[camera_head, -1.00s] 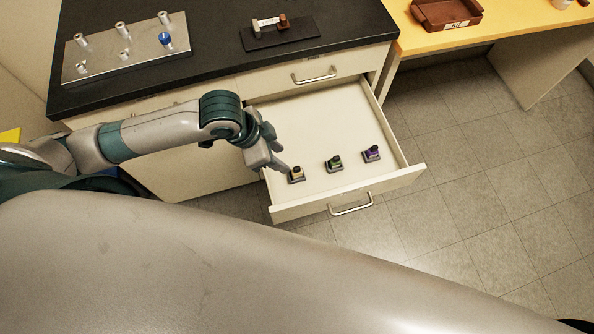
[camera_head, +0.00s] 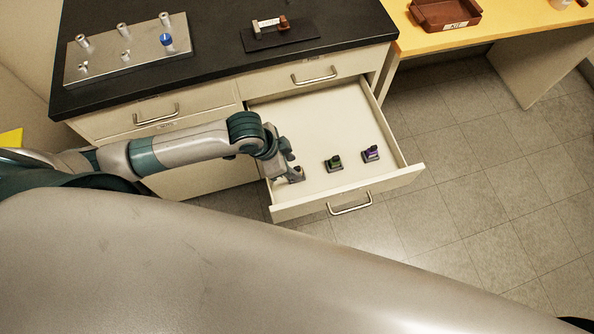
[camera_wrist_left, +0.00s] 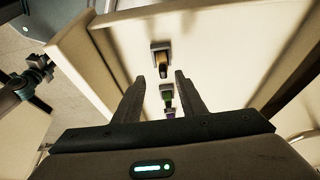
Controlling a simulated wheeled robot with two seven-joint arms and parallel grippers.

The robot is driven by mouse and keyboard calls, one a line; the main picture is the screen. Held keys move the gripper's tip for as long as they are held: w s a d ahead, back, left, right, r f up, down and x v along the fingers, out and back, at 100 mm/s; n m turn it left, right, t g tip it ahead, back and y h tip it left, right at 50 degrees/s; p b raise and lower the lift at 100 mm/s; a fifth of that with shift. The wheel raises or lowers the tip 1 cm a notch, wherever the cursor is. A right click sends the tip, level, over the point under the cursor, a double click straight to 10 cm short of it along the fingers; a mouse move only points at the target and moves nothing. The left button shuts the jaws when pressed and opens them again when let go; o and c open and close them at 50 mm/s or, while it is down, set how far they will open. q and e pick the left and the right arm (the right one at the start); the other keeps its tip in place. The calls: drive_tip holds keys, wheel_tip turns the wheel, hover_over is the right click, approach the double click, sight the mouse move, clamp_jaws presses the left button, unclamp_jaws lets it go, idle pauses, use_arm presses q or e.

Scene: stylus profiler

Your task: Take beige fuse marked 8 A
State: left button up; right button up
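The beige fuse (camera_wrist_left: 161,62) stands in a small dark holder in the open drawer (camera_head: 325,115). In the head view it (camera_head: 297,170) is mostly hidden by my left gripper (camera_head: 286,172), which is low over the drawer's left side. In the left wrist view my left gripper (camera_wrist_left: 158,90) is open, and the fuse shows between and beyond its fingertips, with no contact visible. A green fuse (camera_head: 334,162) and a purple fuse (camera_head: 370,153) stand to its right in their own holders. The 8 A marking is not readable. My right gripper is not in view.
The drawer front with its handle (camera_head: 349,204) and the side walls bound the space around the fuses. A metal plate with several posts (camera_head: 126,55) and a dark tray (camera_head: 279,34) are on the black counter. The drawer's back part is clear.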

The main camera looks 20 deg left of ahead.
sight(296, 168)
use_arm(q)
drive_tip(key=shift+w+p+x, duration=0.1)
drive_tip(key=shift+p+x, duration=0.2)
drive_tip(key=shift+x, duration=0.95)
drive_tip(key=shift+w+p+x, duration=0.15)
drive_tip(key=shift+p+x, duration=0.1)
drive_tip(key=shift+x, duration=1)
drive_tip(key=shift+a, duration=0.15)
clamp_jaws()
